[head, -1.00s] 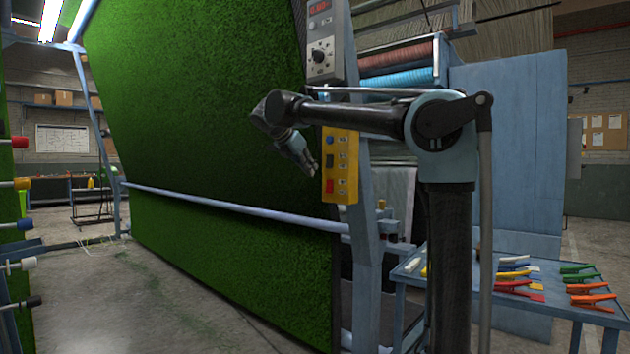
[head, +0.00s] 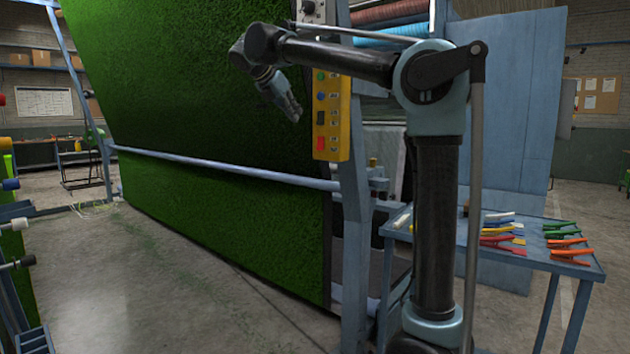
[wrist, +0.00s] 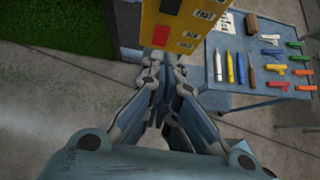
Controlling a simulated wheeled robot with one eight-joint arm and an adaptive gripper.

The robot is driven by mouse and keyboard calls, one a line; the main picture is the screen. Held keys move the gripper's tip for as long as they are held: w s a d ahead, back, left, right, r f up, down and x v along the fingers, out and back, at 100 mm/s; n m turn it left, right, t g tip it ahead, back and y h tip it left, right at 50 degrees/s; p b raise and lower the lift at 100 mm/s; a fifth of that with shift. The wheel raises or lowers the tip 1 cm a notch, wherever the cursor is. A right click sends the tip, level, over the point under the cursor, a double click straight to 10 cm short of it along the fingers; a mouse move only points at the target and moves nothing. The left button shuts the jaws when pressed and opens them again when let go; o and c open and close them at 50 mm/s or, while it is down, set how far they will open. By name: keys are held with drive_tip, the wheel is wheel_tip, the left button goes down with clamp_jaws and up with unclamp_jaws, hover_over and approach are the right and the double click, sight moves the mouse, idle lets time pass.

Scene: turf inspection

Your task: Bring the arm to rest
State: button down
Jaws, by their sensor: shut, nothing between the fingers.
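My gripper (head: 293,114) hangs at the end of my bent arm, in front of the green turf sheet (head: 200,90) and just left of the yellow control box (head: 331,118). In the wrist view my gripper (wrist: 162,78) has its fingers together with nothing between them. The yellow box (wrist: 185,22), with its red button, shows just beyond the fingertips; I cannot tell the exact gap. My upper arm stands vertical at the right of centre, and the forearm reaches left.
A blue table (head: 394,229) at the right holds several coloured clips and markers. A blue rail (head: 230,174) crosses the turf. A blue frame post (head: 355,230) stands beside the box. The concrete floor (head: 150,290) at the lower left is clear.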

drive_tip(key=s+d+f+m+g+y, duration=0.1)
drive_tip(key=s+d+f+m, duration=0.35)
drive_tip(key=d+f, duration=0.4)
drive_tip(key=s+d+f+m+g, duration=0.2)
drive_tip(key=s+d+f+m, duration=0.25)
drive_tip(key=d+f, duration=0.35)
drive_tip(key=s+d+f+m+g+y, duration=0.1)
drive_tip(key=s+d+f+m, duration=0.4)
drive_tip(key=d, duration=0.4)
drive_tip(key=s+d+f+m+y, duration=0.1)
drive_tip(key=s+f+m, duration=0.3)
drive_tip(key=f, duration=0.6)
drive_tip(key=s+d+f+m+g+y, duration=0.1)
drive_tip(key=s+d+f+m, duration=0.2)
drive_tip(key=s+f+m, duration=0.2)
drive_tip(key=s+d+f+m+y, duration=0.1)
drive_tip(key=s+f+m, duration=0.4)
drive_tip(key=s+f, duration=0.5)
wheel_tip(320, 180, down, 5)
drive_tip(key=shift+d+g+y, duration=0.3)
drive_tip(key=shift+d+y, duration=0.1)
drive_tip(key=shift+d, duration=0.3)
